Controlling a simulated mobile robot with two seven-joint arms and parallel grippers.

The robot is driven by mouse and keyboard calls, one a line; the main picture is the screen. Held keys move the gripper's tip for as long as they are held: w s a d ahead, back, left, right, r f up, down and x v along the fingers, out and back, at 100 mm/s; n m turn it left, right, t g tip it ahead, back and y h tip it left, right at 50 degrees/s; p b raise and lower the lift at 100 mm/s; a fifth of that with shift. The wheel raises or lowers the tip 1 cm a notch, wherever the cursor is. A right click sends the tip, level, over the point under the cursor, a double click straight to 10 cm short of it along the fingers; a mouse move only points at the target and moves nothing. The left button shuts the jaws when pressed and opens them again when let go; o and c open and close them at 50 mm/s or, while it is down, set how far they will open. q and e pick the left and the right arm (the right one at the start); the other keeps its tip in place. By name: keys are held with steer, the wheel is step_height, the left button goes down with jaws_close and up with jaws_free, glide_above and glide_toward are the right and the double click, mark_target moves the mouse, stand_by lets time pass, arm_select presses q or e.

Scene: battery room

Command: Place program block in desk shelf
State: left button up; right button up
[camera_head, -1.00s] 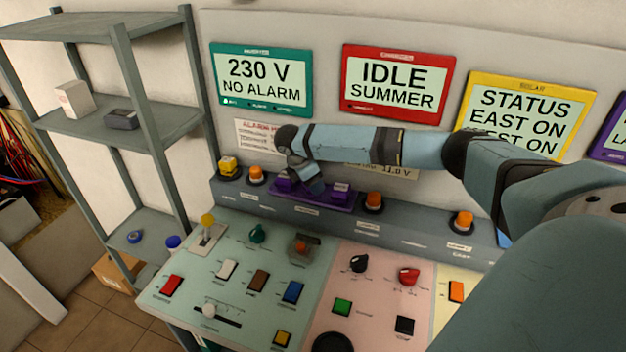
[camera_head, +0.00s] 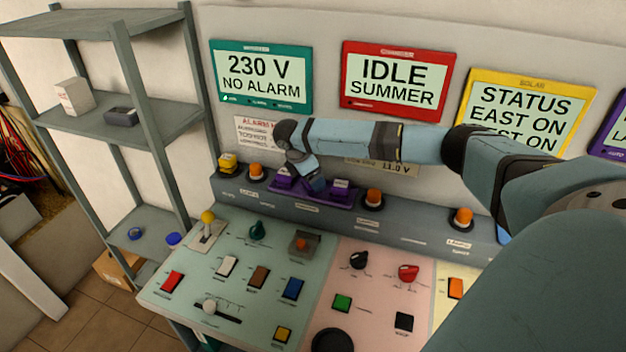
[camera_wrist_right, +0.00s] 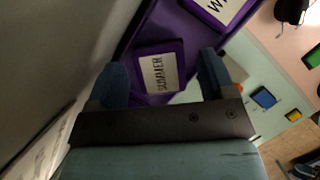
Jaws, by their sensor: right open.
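A purple program block labelled SUMMER (camera_wrist_right: 159,74) sits on a purple tray (camera_wrist_right: 145,38) in the right wrist view. My right gripper (camera_wrist_right: 164,82) is open, with its two blue fingers on either side of this block; whether they touch it I cannot tell. A second purple block, its label starting with W (camera_wrist_right: 222,8), is partly cut off at the top. In the head view the purple tray (camera_head: 312,199) rests on the console's raised ledge, and one purple block (camera_head: 341,187) shows at its right. My right gripper (camera_head: 312,188) reaches down over the tray and partly hides it. My left gripper is not in view.
A grey shelf rack (camera_head: 130,118) stands at the left with a white box (camera_head: 74,97) and a dark box (camera_head: 121,117). Orange lamps (camera_head: 374,197) flank the tray. The sloping console (camera_head: 240,310) carries switches and knobs; displays hang behind.

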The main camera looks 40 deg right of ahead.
steer(key=b+v, duration=0.1)
steer(key=v, duration=1)
